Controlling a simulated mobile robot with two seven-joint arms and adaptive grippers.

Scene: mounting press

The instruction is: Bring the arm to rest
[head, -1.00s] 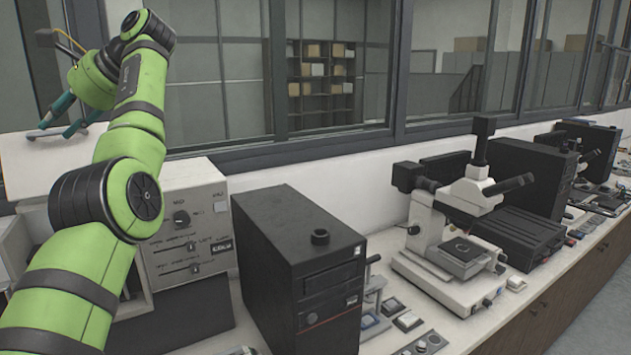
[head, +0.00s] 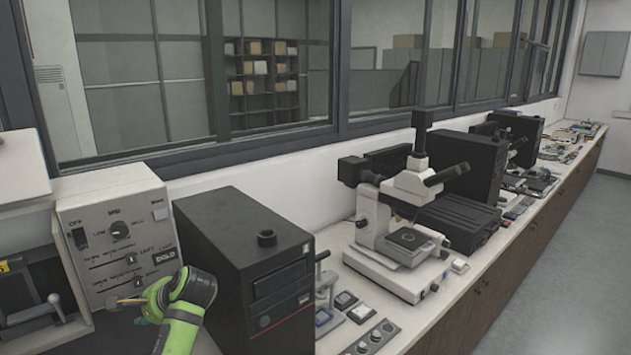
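My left arm comes up from the bottom of the head view, and its green and black wrist (head: 185,295) stands in front of the white control panel, left of a black computer case. My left gripper (head: 143,318) is mostly hidden behind this wrist; only a bit of teal and a thin yellow cable show, so I cannot see whether it is open or holds anything. My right gripper is not in view. The white panel box (head: 118,235) has a knob, a black switch and sliders.
The black computer case (head: 245,265) stands close to the right of my wrist. A white microscope (head: 395,225) stands further right on the long bench (head: 500,265). A row of small switches lies at the bench's front edge. Open floor (head: 592,270) shows at the right.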

